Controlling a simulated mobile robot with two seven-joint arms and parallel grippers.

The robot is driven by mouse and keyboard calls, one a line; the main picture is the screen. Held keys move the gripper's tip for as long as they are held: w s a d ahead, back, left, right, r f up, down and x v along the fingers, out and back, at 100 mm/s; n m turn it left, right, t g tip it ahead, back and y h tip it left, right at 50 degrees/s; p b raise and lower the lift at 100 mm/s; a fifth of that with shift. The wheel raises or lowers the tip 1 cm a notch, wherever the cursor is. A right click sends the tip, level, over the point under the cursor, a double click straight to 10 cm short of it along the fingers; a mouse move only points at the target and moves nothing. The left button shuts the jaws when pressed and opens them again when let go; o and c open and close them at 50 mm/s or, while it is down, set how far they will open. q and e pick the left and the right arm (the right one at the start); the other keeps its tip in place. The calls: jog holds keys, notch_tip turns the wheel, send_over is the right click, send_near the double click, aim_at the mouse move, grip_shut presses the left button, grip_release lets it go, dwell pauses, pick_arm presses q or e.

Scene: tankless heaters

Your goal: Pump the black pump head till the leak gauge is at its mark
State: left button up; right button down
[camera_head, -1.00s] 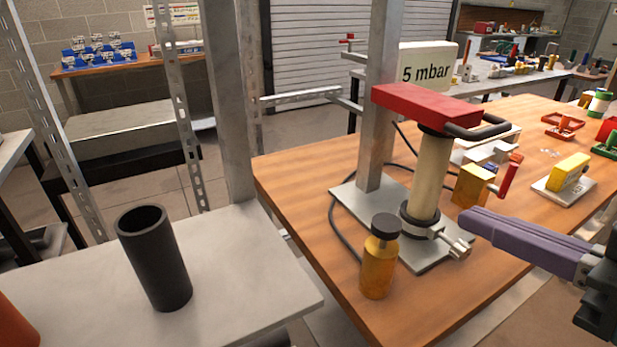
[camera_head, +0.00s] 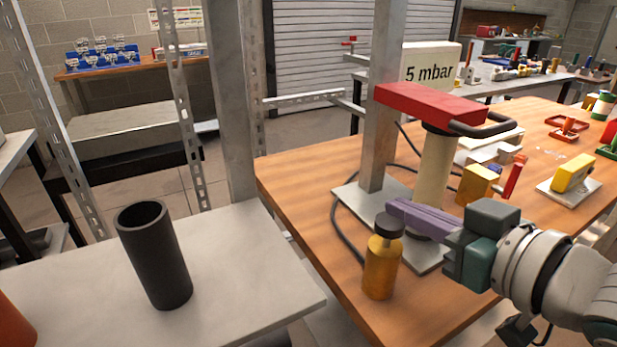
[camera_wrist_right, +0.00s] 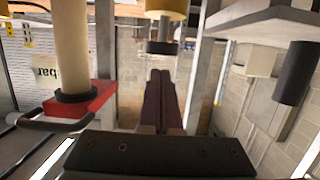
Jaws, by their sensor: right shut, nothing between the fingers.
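The black pump head (camera_head: 389,226) sits on a small brass cylinder (camera_head: 381,268) near the table's front left edge. A white sign reading "5 mbar" (camera_head: 430,65) stands behind. No gauge needle or mark is readable. My left gripper is out of view.
A cream column (camera_head: 433,165) with a red top (camera_head: 430,104) and dark handle stands just behind my right gripper. A metal post (camera_head: 380,120) rises beside it. A black tube (camera_head: 155,255) stands on the grey shelf (camera_head: 235,275) at left.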

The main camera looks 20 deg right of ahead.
aim_at(401, 232)
jog(key=shift+f, duration=0.55)
notch_tip(401, 232, down, 3)
jog(key=shift+r+b, duration=0.1)
jog(key=shift+b, duration=0.75)
jog(key=shift+r+p, duration=0.25)
jog(key=shift+p, duration=0.15)
jog(key=s+r+p, duration=0.4)
jog(key=s+r, duration=0.2)
jog(key=s, duration=0.3)
jog(key=shift+s+d+r, duration=0.15)
jog(key=shift+s+d, duration=0.15)
jog(key=shift+d, duration=0.1)
